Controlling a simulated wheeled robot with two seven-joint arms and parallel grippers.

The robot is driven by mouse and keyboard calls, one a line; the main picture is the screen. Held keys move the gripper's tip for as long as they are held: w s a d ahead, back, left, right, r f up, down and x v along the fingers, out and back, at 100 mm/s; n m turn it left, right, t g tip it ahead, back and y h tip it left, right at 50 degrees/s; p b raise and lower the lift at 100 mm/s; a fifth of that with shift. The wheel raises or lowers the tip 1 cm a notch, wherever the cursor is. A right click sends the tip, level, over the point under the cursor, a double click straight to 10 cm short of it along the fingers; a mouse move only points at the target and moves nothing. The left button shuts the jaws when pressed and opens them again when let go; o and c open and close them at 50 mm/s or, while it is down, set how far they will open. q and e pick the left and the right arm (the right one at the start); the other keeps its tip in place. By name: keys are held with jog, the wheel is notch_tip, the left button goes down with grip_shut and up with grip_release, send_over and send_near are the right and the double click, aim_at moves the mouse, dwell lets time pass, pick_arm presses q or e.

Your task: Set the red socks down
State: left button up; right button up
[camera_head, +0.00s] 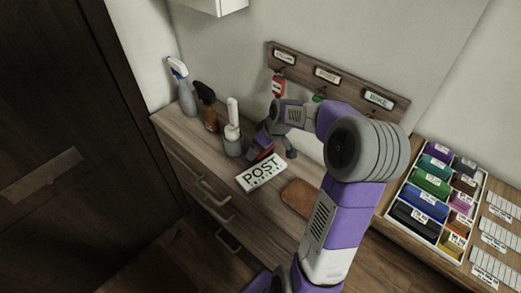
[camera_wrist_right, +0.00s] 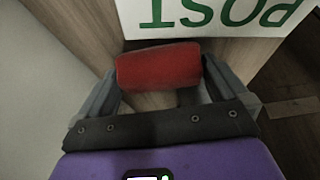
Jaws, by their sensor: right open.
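The red socks (camera_wrist_right: 158,67), a rolled bundle, lie between the fingers of my right gripper (camera_wrist_right: 160,75) in the right wrist view. The jaws are open, with a finger at each end of the roll. In the head view my right gripper (camera_head: 272,146) is low over the wooden cabinet top, behind the POST sign. Only a little of the red socks (camera_head: 257,156) shows there, the rest hidden by the gripper. I cannot tell whether the socks fully touch the wood. My left gripper is not in view.
The white POST sign (camera_head: 261,173) lies just in front. A brown pad (camera_head: 298,197) lies nearer. A tray of coloured rolls (camera_head: 402,221) is at right.

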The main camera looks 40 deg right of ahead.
jog(key=shift+w+f, duration=0.25)
jog(key=shift+f, duration=0.3)
jog(key=shift+r, duration=0.1)
jog(key=c, duration=0.8)
jog(key=shift+o, duration=0.2)
